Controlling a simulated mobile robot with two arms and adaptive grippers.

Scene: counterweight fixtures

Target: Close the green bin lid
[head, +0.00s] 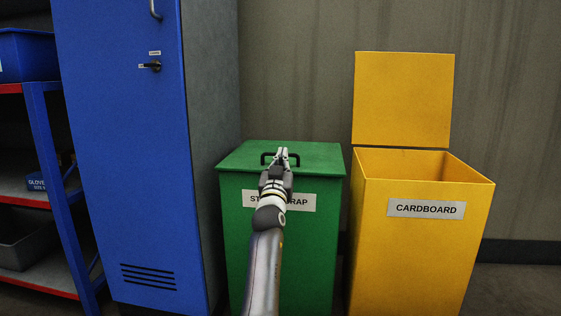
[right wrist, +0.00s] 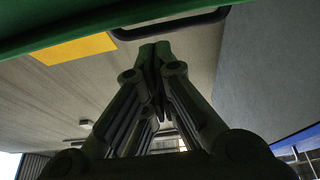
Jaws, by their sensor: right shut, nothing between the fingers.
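The green bin (head: 324,240) stands between the blue cabinet and the yellow bin. Its green lid (head: 320,155) lies down over the bin's top and looks level; no gap shows at its front edge. A black bar handle (head: 265,157) sits on the lid, partly hidden by my right gripper. My right gripper (head: 281,155) is shut and empty, its fingertips at the handle in the head view; I cannot tell whether they touch it. In the right wrist view the shut fingers (right wrist: 155,50) show close to the handle (right wrist: 170,22) and the lid edge. My left gripper is not in view.
The yellow cardboard bin (head: 415,260) stands at the right with its lid (head: 403,98) raised upright. The blue cabinet (head: 130,190) stands close at the left, with a shelf rack (head: 45,150) beyond it. A wall (head: 300,70) is behind.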

